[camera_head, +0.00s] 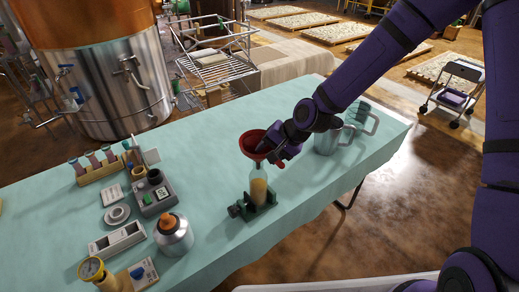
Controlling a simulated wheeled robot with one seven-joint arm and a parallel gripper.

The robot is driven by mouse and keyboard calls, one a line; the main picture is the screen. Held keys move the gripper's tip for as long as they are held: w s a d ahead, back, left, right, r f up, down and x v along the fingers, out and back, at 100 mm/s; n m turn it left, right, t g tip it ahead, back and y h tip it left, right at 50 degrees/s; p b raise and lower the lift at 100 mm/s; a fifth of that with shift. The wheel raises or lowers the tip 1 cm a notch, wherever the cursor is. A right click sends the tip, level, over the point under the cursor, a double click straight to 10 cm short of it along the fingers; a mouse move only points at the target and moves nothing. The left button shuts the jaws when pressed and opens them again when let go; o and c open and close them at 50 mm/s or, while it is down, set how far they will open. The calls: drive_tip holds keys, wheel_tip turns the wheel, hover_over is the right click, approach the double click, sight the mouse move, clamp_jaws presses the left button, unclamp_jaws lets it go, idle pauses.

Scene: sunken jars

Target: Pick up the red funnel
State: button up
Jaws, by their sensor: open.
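The red funnel (251,141) sits wide mouth up above a bottle of tan liquid (258,191). I cannot tell how deep its stem sits in the bottle's neck. The bottle stands upright in a dark green holder (250,208) near the table's front edge. My gripper (272,156), on the purple arm, is open at the funnel's right side. Its fingers overlap the funnel's rim in the picture; I cannot tell whether they touch it or straddle its wall. The funnel's right side is partly hidden by my gripper.
Metal mugs (328,140) stand just right of my gripper on the cloth-covered table (205,130). A grey device (154,194), a metal bottle with an orange top (173,236) and a vial rack (97,169) stand left. The cloth behind the funnel is clear.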

clamp_jaws()
drive_tip(key=shift+r, duration=0.15)
